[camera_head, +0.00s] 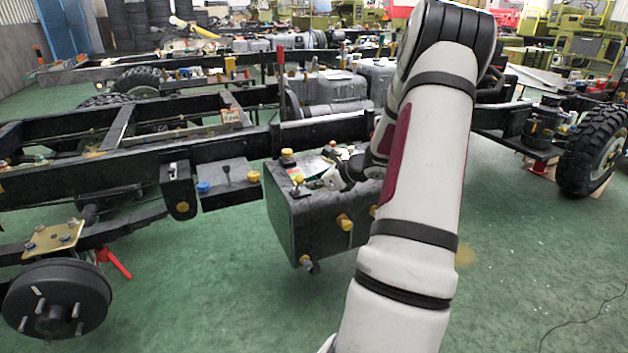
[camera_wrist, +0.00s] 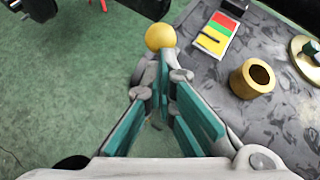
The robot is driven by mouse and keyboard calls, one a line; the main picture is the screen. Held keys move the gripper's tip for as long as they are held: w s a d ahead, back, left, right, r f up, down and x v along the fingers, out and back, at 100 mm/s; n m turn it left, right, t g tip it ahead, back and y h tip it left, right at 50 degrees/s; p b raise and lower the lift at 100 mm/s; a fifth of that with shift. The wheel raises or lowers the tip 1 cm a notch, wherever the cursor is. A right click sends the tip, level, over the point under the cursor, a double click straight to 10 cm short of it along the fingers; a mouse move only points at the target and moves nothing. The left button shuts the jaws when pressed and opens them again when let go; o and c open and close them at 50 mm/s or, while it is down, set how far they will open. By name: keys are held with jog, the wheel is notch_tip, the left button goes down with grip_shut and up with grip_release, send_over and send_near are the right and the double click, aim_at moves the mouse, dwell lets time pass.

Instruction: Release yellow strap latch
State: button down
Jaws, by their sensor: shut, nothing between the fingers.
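A dark box-like tank (camera_head: 318,226) hangs on the side of the chassis frame, with several yellow fittings on it. One yellow fitting (camera_head: 345,222) is on its front face. In the wrist view a round yellow knob (camera_wrist: 160,36) shows just beyond my fingertips; I cannot tell whether it is the strap latch or whether the fingers touch it. My gripper (camera_wrist: 167,72) has teal pads and is shut with nothing in it. In the head view my gripper (camera_head: 330,179) is above the tank's top, partly hidden by my arm.
On the tank's top are a red, yellow and green label (camera_wrist: 217,36) and a hollow brass fitting (camera_wrist: 254,78). A smaller black box (camera_head: 228,187) with blue and yellow caps hangs to the left. Green floor (camera_head: 200,290) in front is mostly clear.

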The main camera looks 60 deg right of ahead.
jog(key=w+d+r+m+g+y+p, duration=0.1)
jog(key=w+d+r+g+y+p, duration=0.2)
jog(key=p, duration=1)
notch_tip(320, 180, up, 2)
jog(key=w+g, duration=0.3)
jog(key=g, duration=0.1)
jog(key=shift+d+r+m+y, duration=0.15)
jog(key=shift+d+m+y, duration=0.15)
jog(key=shift+m, duration=0.1)
jog(key=shift+s, duration=0.1)
dwell(0.3)
jog(key=d+p+v, duration=0.1)
jog(key=p+v, duration=0.1)
jog(key=v, duration=1.1)
jog(key=shift+w+d, duration=0.25)
